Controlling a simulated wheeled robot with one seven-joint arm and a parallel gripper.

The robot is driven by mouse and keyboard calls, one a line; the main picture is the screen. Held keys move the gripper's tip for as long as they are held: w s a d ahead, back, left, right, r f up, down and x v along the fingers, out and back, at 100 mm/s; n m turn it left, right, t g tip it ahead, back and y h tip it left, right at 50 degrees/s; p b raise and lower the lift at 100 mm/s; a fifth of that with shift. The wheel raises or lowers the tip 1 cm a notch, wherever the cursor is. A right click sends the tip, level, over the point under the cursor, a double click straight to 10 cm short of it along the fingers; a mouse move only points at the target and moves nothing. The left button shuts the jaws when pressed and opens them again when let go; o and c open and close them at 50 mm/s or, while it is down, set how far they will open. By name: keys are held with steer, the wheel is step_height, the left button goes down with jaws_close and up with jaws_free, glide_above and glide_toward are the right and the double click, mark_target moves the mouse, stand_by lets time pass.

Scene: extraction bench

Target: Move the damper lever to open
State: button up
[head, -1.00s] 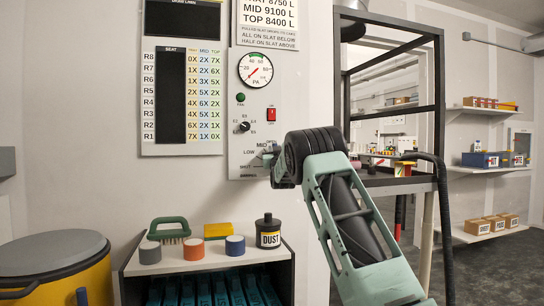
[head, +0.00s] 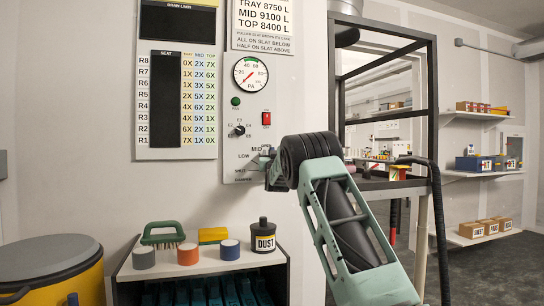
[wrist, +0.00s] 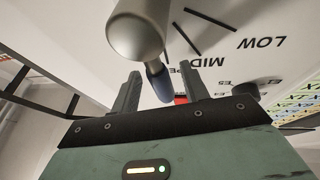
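The damper lever shows in the wrist view as a thick grey metal hub (wrist: 140,32) and a blue grip (wrist: 160,84). My gripper (wrist: 157,74) is open, with one dark finger on each side of the blue grip. I see a gap on the left side; contact on the right cannot be told. The damper scale reads MID and LOW in the wrist view, upside down. In the head view the scale (head: 243,168) shows MID, LOW and SHUT on the grey control panel (head: 235,140). There my wrist covers the rest of the scale and most of the lever.
Above the scale are a gauge (head: 250,73), a green lamp (head: 236,101), a red switch (head: 267,119) and a selector knob (head: 239,131). A low shelf (head: 205,264) below holds a brush, weights, a sponge and a DUST bottle (head: 263,236). A black frame (head: 385,115) stands to the right.

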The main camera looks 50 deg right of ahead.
steer(key=b+v, duration=0.2)
steer(key=v, duration=1.5)
steer(key=shift+a+b, duration=0.2)
steer(key=shift+b, duration=0.1)
steer(key=shift+f, duration=0.15)
